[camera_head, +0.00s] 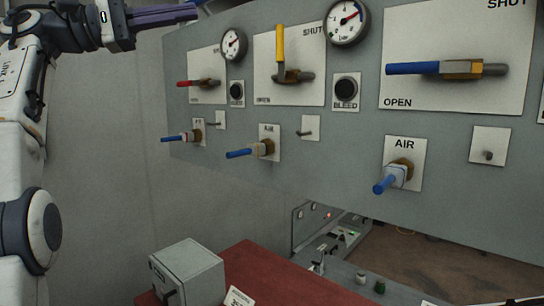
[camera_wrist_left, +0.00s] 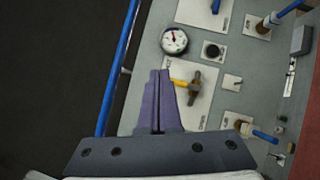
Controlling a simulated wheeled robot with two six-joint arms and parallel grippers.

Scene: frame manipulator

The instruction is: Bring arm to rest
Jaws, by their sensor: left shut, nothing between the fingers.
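My left arm comes in from the left side of the head view. Its purple-fingered left gripper (camera_head: 190,13) is at the top left, in front of the grey panel's upper left end. The fingers lie together and hold nothing. In the left wrist view the shut fingers (camera_wrist_left: 159,74) point towards the panel, and their tips overlap the view of a yellow-handled valve (camera_wrist_left: 181,84). I cannot tell the gap between fingers and panel. My right gripper is not in view.
The grey panel (camera_head: 330,150) carries a red-handled valve (camera_head: 197,83), a yellow upright handle (camera_head: 280,44), a blue-handled valve (camera_head: 430,68), gauges and small blue AIR valves (camera_head: 393,178). Below stand a grey box (camera_head: 188,272) and a red surface (camera_head: 262,262). Bare wall (camera_head: 105,150) lies left.

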